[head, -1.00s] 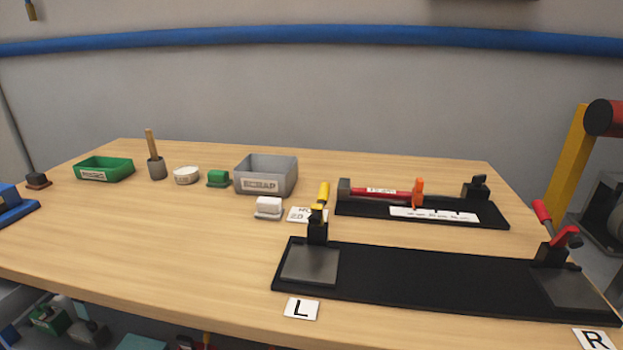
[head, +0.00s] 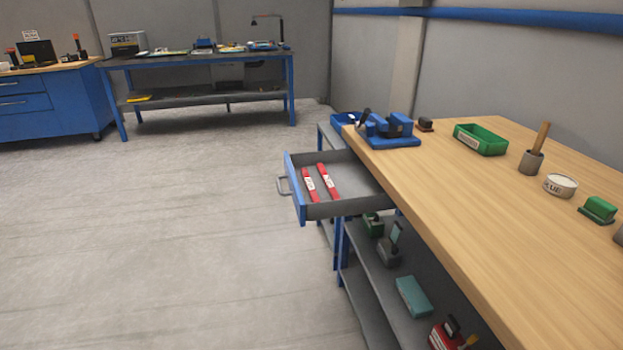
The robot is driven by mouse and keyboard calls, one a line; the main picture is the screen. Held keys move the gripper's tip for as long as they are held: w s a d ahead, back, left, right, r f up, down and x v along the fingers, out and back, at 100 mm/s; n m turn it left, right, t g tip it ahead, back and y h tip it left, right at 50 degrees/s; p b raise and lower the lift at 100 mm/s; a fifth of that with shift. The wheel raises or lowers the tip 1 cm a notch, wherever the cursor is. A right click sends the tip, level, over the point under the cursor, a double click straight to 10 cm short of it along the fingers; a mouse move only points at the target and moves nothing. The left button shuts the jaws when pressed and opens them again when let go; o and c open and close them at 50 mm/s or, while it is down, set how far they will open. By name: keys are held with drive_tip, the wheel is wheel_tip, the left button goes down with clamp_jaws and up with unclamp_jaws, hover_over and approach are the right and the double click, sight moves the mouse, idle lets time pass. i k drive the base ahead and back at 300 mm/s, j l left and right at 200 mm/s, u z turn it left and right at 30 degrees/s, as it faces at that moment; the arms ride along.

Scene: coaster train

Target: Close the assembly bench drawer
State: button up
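The assembly bench drawer (head: 345,208) is pulled out from the left end of the wooden-topped bench (head: 480,195). It has a blue front (head: 294,190) with a grey handle (head: 283,186) that faces left. Two red labelled bars (head: 319,182) lie inside it. My gripper is not in the head view, so its state and its place relative to the drawer are hidden.
On the bench top are a blue vise (head: 390,130), a green tray (head: 480,139) and a grey pot with a brush (head: 531,161). Shelves (head: 385,275) with several items lie below. The floor (head: 170,230) left of the drawer is clear.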

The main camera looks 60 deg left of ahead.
sight(360, 193)
drive_tip(key=u, duration=1.8)
drive_tip(key=i+l+u, duration=0.1)
drive_tip(key=i, duration=0.45)
drive_tip(key=i+l, duration=0.2)
drive_tip(key=i, duration=0.35)
drive_tip(key=i+j+u, duration=0.05)
